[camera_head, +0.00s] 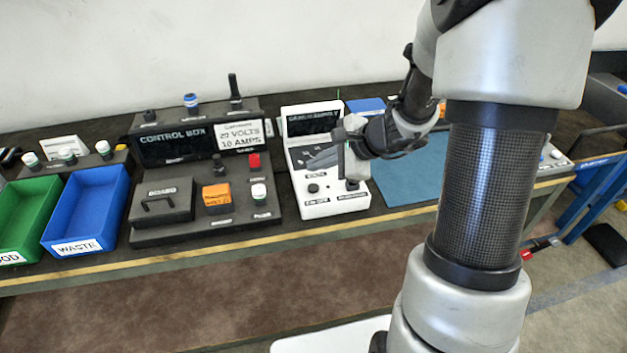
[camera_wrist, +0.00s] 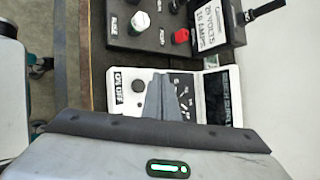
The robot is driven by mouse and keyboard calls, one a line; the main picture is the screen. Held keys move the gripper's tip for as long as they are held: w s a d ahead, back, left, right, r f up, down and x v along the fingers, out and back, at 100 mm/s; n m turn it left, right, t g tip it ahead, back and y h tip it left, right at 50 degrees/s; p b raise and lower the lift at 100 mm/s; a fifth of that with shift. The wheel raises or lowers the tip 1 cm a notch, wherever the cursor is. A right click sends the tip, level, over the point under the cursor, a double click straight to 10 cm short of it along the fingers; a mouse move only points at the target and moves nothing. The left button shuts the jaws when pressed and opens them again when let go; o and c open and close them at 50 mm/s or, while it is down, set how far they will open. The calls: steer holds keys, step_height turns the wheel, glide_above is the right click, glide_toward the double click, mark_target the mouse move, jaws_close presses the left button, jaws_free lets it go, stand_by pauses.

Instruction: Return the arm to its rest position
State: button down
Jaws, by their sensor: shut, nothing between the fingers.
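My arm reaches from the right side of the head view over the bench. I cannot tell whether the fingertips touch the box. Part of its panel is hidden behind the gripper.
The black control box (camera_head: 175,236) stands left of the white box. Blue (camera_head: 118,236) and green (camera_head: 12,232) bins are at the far left. A blue mat (camera_head: 410,178) lies to the right. The bench's yellow front edge (camera_head: 290,236) runs below.

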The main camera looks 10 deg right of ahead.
step_height(320, 180, up, 2)
steer(key=shift+p, duration=0.45)
steer(key=s+a+r+n+g+p, duration=0.1)
steer(key=s+a+r+n+p, duration=0.15)
steer(key=s+r+n, duration=0.35)
steer(key=s+a+r+n+g+p, duration=0.1)
steer(key=s+a+r+n, duration=0.3)
steer(key=r, duration=0.4)
steer(key=s+d+r+n+h+p, duration=0.2)
steer(key=s+r+n+h, duration=0.1)
steer(key=s, duration=0.3)
steer(key=s+d+r+n+h+p, duration=0.2)
steer(key=s+d+r+n, duration=0.1)
steer(key=s+r+n, duration=0.2)
steer(key=s+r, duration=0.1)
steer(key=s, duration=0.1)
steer(key=shift+s+t+h, duration=0.3)
steer(key=shift+h, duration=0.1)
steer(key=shift+r, duration=0.1)
